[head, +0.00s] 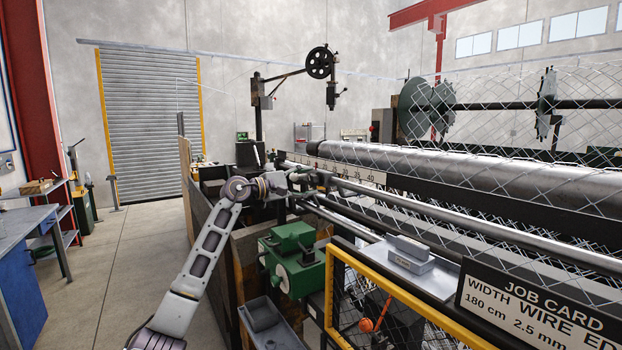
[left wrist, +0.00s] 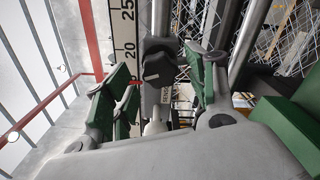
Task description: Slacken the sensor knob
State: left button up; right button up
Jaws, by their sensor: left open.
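The sensor knob (left wrist: 160,68) is a dark, lobed knob in the left wrist view, on a grey bracket (left wrist: 165,95) with a partly hidden label. It sits beside the white number scale (left wrist: 128,28). My left gripper (left wrist: 157,66) is open, with one green-padded finger on each side of the knob. Gaps show between the pads and the knob, so the fingers look apart from it. In the head view my left gripper (head: 306,180) is at the left end of the machine's rails, where the knob is too small to make out. My right gripper is in neither view.
A long steel roller (head: 450,173) and a bar run to the right. A yellow-framed mesh guard (head: 395,305) and a job card (head: 540,310) stand in front.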

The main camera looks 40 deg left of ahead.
pick_arm(q)
jog(key=shift+p+x, duration=0.4)
jog(key=shift+x, duration=0.7)
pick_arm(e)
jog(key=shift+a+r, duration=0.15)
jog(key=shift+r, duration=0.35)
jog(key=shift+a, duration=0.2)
pick_arm(q)
jog(key=c, duration=1.1)
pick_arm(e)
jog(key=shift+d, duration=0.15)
pick_arm(q)
jog(key=shift+n, duration=0.3)
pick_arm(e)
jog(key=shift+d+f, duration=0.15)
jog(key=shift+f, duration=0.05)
